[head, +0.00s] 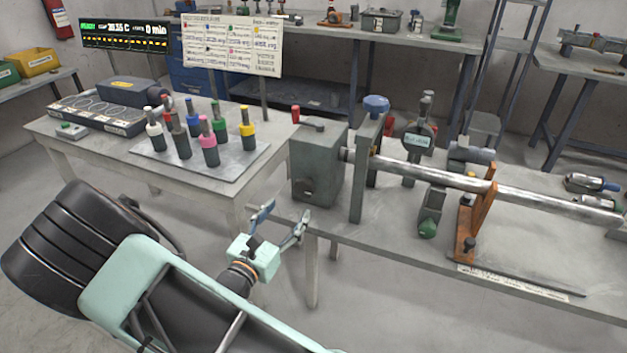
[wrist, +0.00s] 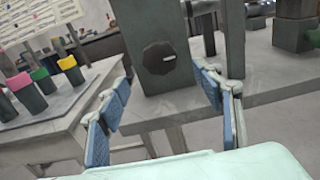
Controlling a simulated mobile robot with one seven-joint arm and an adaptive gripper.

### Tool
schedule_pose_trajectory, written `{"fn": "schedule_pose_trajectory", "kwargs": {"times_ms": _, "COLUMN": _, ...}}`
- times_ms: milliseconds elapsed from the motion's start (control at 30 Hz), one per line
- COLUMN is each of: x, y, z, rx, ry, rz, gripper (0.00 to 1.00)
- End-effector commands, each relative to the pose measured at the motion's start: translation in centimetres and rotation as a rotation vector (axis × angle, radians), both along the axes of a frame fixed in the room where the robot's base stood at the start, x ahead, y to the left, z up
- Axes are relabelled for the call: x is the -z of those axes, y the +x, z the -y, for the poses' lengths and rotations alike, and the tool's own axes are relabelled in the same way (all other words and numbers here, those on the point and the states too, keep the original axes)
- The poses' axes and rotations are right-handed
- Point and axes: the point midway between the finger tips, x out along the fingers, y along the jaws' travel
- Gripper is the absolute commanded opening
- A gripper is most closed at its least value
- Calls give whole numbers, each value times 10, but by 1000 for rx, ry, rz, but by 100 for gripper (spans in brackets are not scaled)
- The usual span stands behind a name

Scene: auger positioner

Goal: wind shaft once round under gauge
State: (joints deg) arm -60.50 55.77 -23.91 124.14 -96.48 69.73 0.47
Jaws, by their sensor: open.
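The long steel shaft (head: 535,199) runs from the grey gearbox block (head: 318,165) to the right across the bench. A round gauge with a display (head: 417,141) stands beside the shaft near the block. A dark knob (wrist: 158,58) with a pale mark sits on the block's front face; it also shows in the head view (head: 308,184). My gripper (head: 279,218) is open and empty, in front of and below the block. In the wrist view its blue-padded fingers (wrist: 162,110) stand apart, with the knob between and beyond them. No contact with the knob shows.
An orange bracket (head: 476,215) props the shaft. A plate of several colour-topped cylinders (head: 245,160) lies on the left table. A blue knob (head: 376,104) tops the post beside the block. The bench's front edge is close to my gripper.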

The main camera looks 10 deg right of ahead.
Motion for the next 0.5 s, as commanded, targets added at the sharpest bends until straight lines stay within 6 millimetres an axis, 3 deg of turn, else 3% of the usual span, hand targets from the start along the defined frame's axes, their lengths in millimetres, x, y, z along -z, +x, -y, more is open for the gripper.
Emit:
{"fn": "schedule_pose_trajectory", "kwargs": {"times_ms": 167, "x": 2, "y": 5, "z": 4, "rx": -10, "ry": -18, "rz": 2, "gripper": 60}}
{"fn": "schedule_pose_trajectory", "kwargs": {"times_ms": 500, "x": 3, "y": 55, "z": 40, "rx": -8, "ry": -16, "rz": 3, "gripper": 60}}
